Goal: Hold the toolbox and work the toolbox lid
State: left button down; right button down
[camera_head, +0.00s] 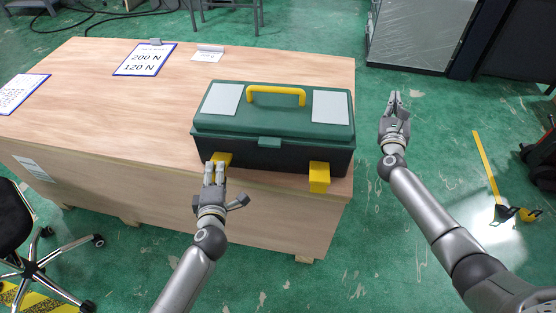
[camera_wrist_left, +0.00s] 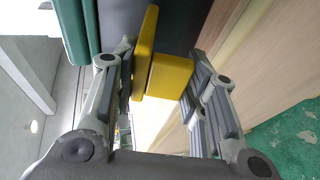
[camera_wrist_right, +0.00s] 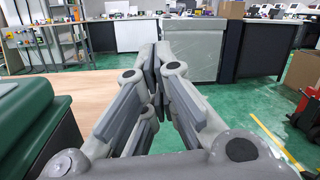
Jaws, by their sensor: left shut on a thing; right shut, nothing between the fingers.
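The toolbox (camera_head: 270,158) stands upright near the table's front right corner. Its green lid (camera_head: 265,107) is down on the dark body and has a yellow handle (camera_head: 277,91). My left gripper (camera_head: 214,168) is shut on the yellow left latch (camera_head: 224,157) at the front; the latch shows between the fingers in the left wrist view (camera_wrist_left: 170,76). The yellow right latch (camera_head: 319,177) is free and juts from the front. My right gripper (camera_head: 394,100) is shut and empty, to the right of the toolbox and apart from it. Its closed fingers show in the right wrist view (camera_wrist_right: 158,65).
The wooden table (camera_head: 110,110) is clear on its left side except for paper signs (camera_head: 146,60) at the back and left. An office chair (camera_head: 30,235) stands at the front left. A wrapped cabinet (camera_head: 420,35) stands behind.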

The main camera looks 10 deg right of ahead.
jog(key=s+f+g+y, duration=0.1)
jog(key=s+f+g, duration=0.1)
jog(key=s+f, duration=0.5)
jog(key=s+f+n+g+y, duration=0.1)
jog(key=s+f, duration=0.2)
jog(key=f, duration=0.9)
jog(key=s+f+g+y, duration=0.1)
jog(key=s+f+g, duration=0.1)
jog(key=s+f, duration=0.5)
jog(key=s+a+f+m+g, duration=0.1)
jog(key=s+a+f, duration=0.4)
jog(key=a+f, duration=0.35)
jog(key=w+a+r+t, duration=0.1)
jog(key=a+r+t, duration=0.2)
jog(key=a+r, duration=0.55)
jog(key=a+r+t, duration=0.2)
jog(key=a+r, duration=0.3)
jog(key=a, duration=0.6)
jog(key=w+a+r+t, duration=0.1)
jog(key=a+r+t, duration=0.2)
jog(key=a+r, duration=0.55)
jog(key=shift+m+h, duration=0.3)
jog(key=x, duration=0.5)
jog(key=a+f+x, duration=0.1)
jog(key=x, duration=0.2)
jog(key=shift+w, duration=0.45)
jog(key=shift+w+r, duration=0.25)
jog(key=shift+r, duration=0.1)
jog(key=shift+s+r, duration=0.1)
jog(key=shift+r, duration=1.55)
